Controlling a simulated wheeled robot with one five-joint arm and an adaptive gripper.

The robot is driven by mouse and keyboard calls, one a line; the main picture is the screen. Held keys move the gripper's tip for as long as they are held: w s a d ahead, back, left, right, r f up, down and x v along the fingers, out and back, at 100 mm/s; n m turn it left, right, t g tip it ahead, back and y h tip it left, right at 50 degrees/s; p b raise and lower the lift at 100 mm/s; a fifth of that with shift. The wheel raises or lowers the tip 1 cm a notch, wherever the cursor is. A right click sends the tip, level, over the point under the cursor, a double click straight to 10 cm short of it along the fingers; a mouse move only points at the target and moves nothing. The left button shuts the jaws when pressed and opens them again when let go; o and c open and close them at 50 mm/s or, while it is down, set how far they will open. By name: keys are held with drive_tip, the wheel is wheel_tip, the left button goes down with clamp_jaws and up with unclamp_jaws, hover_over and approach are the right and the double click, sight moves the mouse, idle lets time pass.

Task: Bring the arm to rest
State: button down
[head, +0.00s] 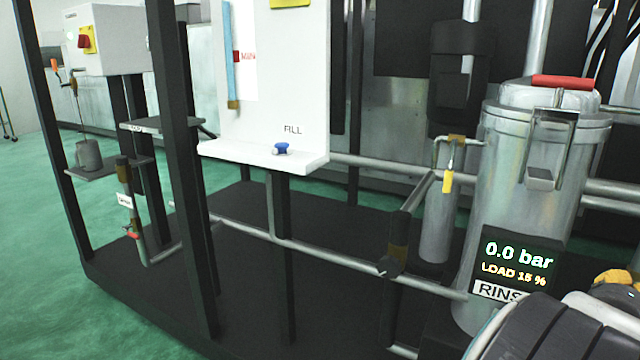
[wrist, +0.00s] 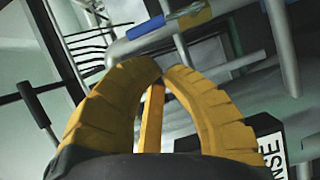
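My gripper (wrist: 163,66) has two ribbed yellow fingers that curve together, with their tips meeting or nearly so in the wrist view. A thin orange-yellow strip (wrist: 152,115) shows in the gap below the tips; I cannot tell whether it is behind the fingers, and nothing looks clamped at the tips. In the head view, part of my yellow gripper (head: 615,279) shows at the right edge, beside my dark arm at the lower right. Its tips are not clear there.
A metal vessel (head: 520,215) with a red-handled lid and a display reading 0.0 bar stands close by my arm. Pipes and a yellow tag (head: 447,182) are left of it. A white FILL panel (head: 270,80) stands mid-left. Green floor (head: 40,260) is clear at left.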

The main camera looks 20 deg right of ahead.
drive_tip(key=shift+w+r, duration=0.1)
